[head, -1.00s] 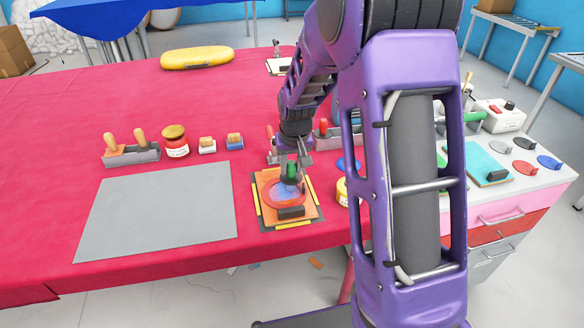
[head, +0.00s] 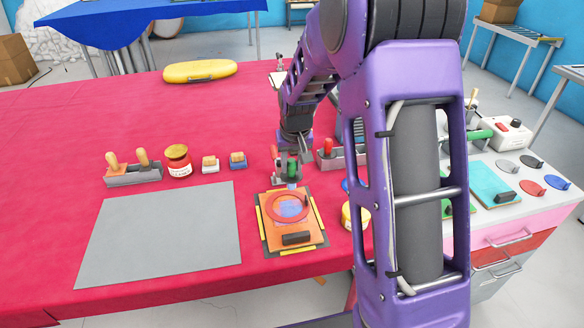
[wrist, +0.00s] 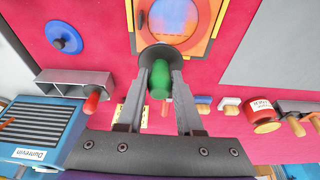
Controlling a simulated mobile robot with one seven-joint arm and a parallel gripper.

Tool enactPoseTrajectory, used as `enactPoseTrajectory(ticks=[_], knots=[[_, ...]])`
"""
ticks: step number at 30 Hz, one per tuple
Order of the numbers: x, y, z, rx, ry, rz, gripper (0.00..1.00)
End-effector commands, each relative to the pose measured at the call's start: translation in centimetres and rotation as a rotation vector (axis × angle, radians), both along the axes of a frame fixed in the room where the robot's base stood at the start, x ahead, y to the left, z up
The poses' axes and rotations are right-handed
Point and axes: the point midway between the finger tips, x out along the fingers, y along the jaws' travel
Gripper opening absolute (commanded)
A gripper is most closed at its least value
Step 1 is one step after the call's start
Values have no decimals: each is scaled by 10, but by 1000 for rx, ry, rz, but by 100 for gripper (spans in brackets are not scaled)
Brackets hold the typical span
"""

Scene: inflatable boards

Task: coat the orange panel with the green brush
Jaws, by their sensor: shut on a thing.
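The orange panel (head: 273,230) lies flat near the table's front edge, on a dark base with yellow strips. It bears a red ring (head: 273,214) around a bluish-purple patch (head: 291,209) and a black block-like handle (head: 297,238). My gripper (head: 288,172) is just beyond the panel's far edge, shut on the green brush (head: 293,168). In the wrist view the green handle (wrist: 160,80) sits between the fingers, with a dark round part beside the orange panel (wrist: 206,44). I cannot tell whether the brush touches anything.
A grey sheet (head: 160,233) lies left of the panel. A yellow jar (head: 352,216) stands right of the panel. A red-handled tool (head: 328,147) stands behind.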

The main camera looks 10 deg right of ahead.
Motion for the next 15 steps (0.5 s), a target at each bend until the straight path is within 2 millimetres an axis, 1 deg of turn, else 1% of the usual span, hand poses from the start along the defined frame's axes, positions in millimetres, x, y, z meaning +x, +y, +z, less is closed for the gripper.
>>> enactPoseTrajectory(ticks=[1,9,15], knots=[[1,0,9,0,-2,0,0],[1,0,31,0,-1,0,0],[1,0,38,0,0,0,0]])
